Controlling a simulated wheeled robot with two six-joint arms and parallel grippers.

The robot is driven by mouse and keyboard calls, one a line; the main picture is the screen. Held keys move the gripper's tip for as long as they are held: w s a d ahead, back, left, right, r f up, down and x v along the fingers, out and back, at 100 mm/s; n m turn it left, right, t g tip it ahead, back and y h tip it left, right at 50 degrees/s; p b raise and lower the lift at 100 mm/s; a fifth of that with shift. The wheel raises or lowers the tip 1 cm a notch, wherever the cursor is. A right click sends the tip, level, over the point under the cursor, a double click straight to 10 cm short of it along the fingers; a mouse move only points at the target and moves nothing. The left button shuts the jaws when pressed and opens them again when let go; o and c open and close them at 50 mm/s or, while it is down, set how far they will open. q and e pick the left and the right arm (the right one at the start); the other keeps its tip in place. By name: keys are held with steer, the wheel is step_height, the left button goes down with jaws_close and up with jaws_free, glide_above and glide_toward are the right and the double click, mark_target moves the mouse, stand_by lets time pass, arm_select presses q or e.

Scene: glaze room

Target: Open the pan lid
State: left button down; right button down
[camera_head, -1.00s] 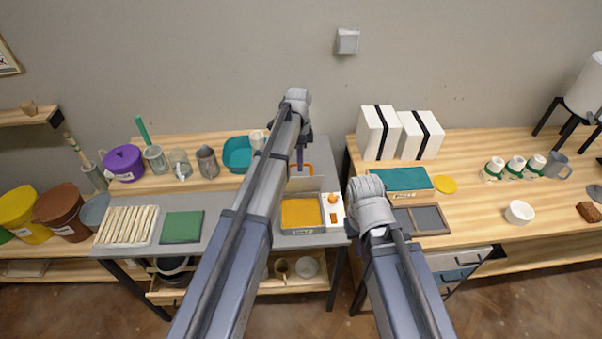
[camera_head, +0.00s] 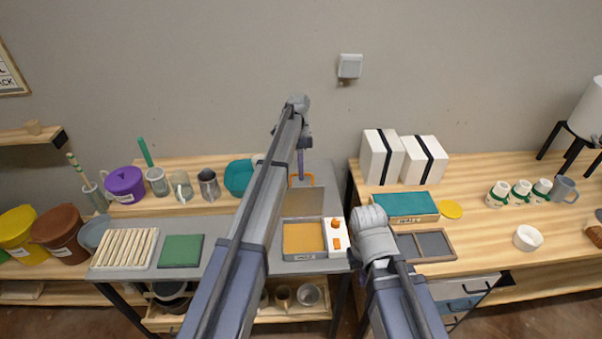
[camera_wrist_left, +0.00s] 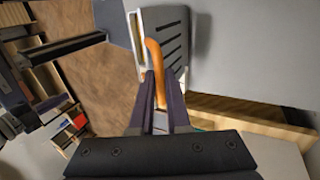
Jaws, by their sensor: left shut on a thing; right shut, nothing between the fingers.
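The pan (camera_head: 322,254) is a grey square tray with a yellow-orange inside, beside a white panel with orange controls. Its lid (camera_head: 305,200) is raised at the back edge, its brownish inner face showing, with an orange handle (camera_head: 310,178) at its far edge. My left gripper (camera_head: 301,170) is shut on the handle. In the left wrist view the fingers close on the orange handle (camera_wrist_left: 152,60), with the slotted grey lid (camera_wrist_left: 172,40) behind it. My right gripper (camera_head: 370,266) is shut and empty, right of the pan, its fingers mostly hidden by my arm.
A teal box (camera_head: 408,205) and a dark framed tray (camera_head: 436,244) lie to the right. A green pad (camera_head: 180,251) and a ribbed white tray (camera_head: 124,248) lie left of the pan. A teal basin (camera_head: 238,176) stands behind. Grey table around the pan is partly clear.

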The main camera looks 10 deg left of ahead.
arm_select(q)
steer(key=c, duration=0.9)
jaws_free()
steer(key=p+v, duration=0.7)
steer(key=shift+w+r, duration=0.15)
steer(key=shift+r, duration=0.2)
